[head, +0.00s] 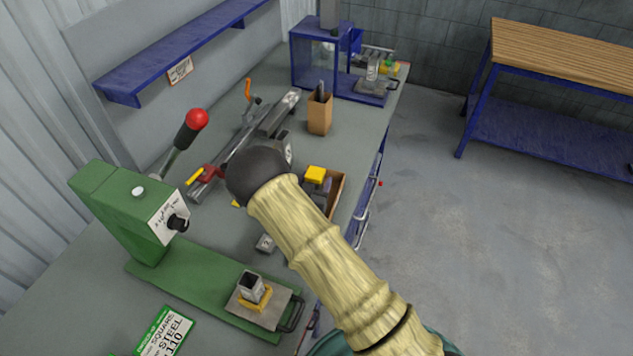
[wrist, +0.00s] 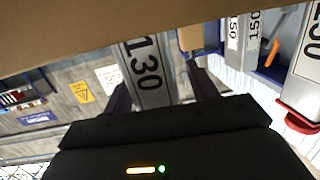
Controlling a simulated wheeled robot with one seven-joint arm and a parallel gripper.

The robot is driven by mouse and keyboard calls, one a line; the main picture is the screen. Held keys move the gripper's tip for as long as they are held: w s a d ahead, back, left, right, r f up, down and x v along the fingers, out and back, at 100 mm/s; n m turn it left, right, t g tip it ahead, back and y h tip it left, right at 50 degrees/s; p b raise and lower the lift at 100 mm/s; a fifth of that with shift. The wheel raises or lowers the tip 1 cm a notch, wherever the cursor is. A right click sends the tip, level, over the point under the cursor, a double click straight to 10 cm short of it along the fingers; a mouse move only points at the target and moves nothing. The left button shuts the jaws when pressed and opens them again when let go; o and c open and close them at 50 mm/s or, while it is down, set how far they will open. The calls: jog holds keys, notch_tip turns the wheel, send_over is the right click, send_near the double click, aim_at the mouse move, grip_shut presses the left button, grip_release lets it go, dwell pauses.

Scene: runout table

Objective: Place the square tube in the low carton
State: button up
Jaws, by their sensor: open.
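A short grey hollow square tube (head: 251,287) stands upright in a yellow-edged holder on the green machine's base in the head view. The low carton (head: 338,190) is on the bench near its right edge, partly hidden by my arm, with a yellow block (head: 316,174) at its top. My gripper (wrist: 162,90) is open in the wrist view; in the head view my arm hides it. A grey piece marked 130 (wrist: 147,75) shows between its fingers. I cannot tell whether they touch it. A brown cardboard-like band (wrist: 130,28) crosses the top of the wrist view.
A taller carton (head: 319,114) stands behind the low one. A metal rail (head: 240,145) lies along the bench, and a blue-framed cabinet (head: 318,60) stands at the far end.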

jog(key=b+v, duration=0.2)
jog(key=v, duration=0.5)
jog(key=shift+b, duration=0.35)
jog(key=shift+s, duration=0.1)
notch_tip(320, 180, up, 5)
jog(key=a+n+g+y+p, duration=0.1)
jog(key=a+n+g+y, duration=0.1)
jog(key=a+g+y, duration=0.1)
jog(key=d+r+g, duration=0.1)
jog(key=d, duration=0.1)
jog(key=s+d+r+g+y, duration=0.1)
jog(key=d, duration=0.1)
jog(key=d+r+g, duration=0.1)
jog(key=d, duration=0.1)
jog(key=shift+s+d, duration=0.2)
jog(key=shift+s, duration=0.05)
jog(key=s+d+r+g, duration=0.2)
jog(key=s+d+g, duration=0.1)
jog(key=s+d, duration=0.5)
jog(key=s+d+r+n+g+b, duration=0.1)
jog(key=s+d+r+g, duration=0.2)
jog(key=s+d, duration=0.5)
jog(key=shift+s+d+g, duration=0.35)
jog(key=shift+s+g, duration=0.15)
jog(key=shift+s, duration=0.55)
